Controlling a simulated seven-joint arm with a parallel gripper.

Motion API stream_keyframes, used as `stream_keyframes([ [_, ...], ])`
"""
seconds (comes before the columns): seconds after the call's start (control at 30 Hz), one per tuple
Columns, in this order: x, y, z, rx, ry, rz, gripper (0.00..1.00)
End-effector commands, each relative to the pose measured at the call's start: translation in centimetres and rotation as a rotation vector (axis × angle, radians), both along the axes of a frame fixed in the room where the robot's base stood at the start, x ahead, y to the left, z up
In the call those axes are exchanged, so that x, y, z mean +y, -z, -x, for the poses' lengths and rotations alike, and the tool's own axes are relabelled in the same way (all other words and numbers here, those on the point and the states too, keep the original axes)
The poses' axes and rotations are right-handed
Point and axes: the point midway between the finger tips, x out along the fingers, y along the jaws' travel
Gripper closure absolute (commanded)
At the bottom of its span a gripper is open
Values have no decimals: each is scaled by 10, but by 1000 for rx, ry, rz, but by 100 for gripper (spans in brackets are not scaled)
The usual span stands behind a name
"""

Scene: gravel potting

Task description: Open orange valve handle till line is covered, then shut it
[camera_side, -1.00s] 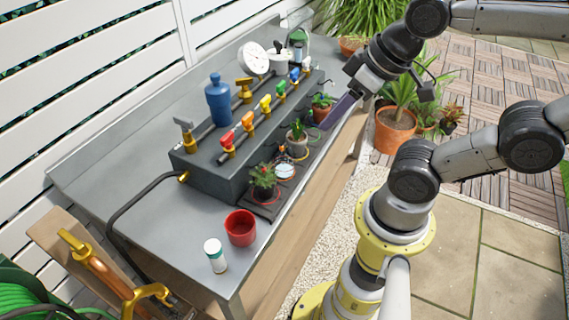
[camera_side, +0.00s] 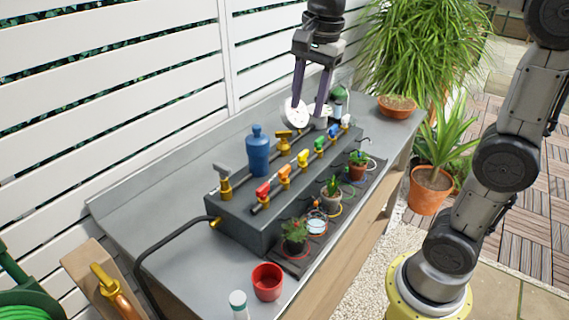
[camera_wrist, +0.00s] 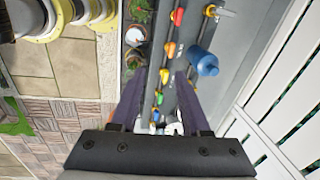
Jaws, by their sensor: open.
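The orange valve handle (camera_side: 284,172) sits on the dark manifold block, between the red handle (camera_side: 262,189) and the yellow handle (camera_side: 303,158). It also shows in the wrist view (camera_wrist: 170,48). A clear glass container (camera_side: 317,222) stands on the front ledge below the valves; its fill line is too small to make out. My gripper (camera_side: 310,106) is open and empty, pointing down above the far part of the block, apart from the orange handle. In the wrist view my fingers (camera_wrist: 160,75) spread on either side of the valve row.
A blue bottle (camera_side: 257,152) stands on the block behind the valves. Green (camera_side: 319,142) and blue (camera_side: 333,130) handles continue the row. Potted plants (camera_side: 332,199) line the ledge. A red cup (camera_side: 267,281) and white-capped jar (camera_side: 239,305) stand at the near end.

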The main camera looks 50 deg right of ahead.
Motion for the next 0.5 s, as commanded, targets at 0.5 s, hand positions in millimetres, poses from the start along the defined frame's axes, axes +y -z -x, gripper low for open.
stream_keyframes([
  [0.5, -18, 60, -67, 159, 87, -16, 54],
])
